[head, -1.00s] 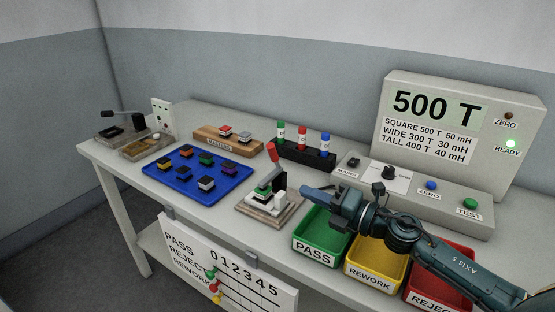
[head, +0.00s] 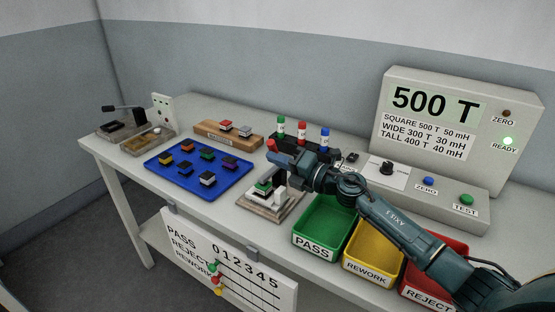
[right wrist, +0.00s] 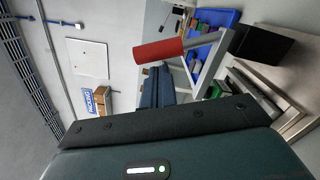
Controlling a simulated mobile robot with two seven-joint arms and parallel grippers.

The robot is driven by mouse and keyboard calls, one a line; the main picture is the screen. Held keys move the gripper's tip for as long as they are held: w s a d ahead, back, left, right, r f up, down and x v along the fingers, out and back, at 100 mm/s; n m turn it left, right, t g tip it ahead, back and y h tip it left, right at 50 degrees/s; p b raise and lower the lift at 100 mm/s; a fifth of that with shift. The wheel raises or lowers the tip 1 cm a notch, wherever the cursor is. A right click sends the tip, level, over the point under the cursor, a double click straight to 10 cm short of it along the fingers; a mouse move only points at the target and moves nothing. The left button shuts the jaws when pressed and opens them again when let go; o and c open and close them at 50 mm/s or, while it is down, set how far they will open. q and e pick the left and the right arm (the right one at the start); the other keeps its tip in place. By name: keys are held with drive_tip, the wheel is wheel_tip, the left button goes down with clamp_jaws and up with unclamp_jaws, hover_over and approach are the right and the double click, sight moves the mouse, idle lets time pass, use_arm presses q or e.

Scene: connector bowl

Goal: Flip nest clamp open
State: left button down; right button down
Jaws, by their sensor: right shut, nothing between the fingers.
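The nest (head: 280,207) is a small fixture on a wooden base near the table's front edge. A green part (head: 263,187) sits in it. The clamp's red handle (head: 271,145) stands up above the nest; its lower part is hidden behind my right gripper. In the right wrist view the red grip (right wrist: 158,51) sits on a pale metal lever (right wrist: 206,66). My right gripper (head: 276,158) is shut and empty, its fingertips right beside the handle. The closed fingers (right wrist: 157,88) also show in the right wrist view; I cannot tell whether they touch the handle. My left gripper is not in view.
Green PASS (head: 315,254), yellow REWORK (head: 372,274) and red REJECT (head: 427,294) bins stand to the right, below my right arm. A blue tray (head: 158,162) of parts is at left. A black rack with coloured bottles and the grey tester (head: 445,203) stand behind.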

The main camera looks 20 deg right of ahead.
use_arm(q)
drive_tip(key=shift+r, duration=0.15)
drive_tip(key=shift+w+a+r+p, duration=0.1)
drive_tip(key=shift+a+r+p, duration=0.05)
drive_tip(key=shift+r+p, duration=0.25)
use_arm(e)
drive_tip(key=shift+w+d+r+m, duration=0.1)
drive_tip(key=shift+d+r+m, duration=0.1)
drive_tip(key=shift+m, duration=0.2)
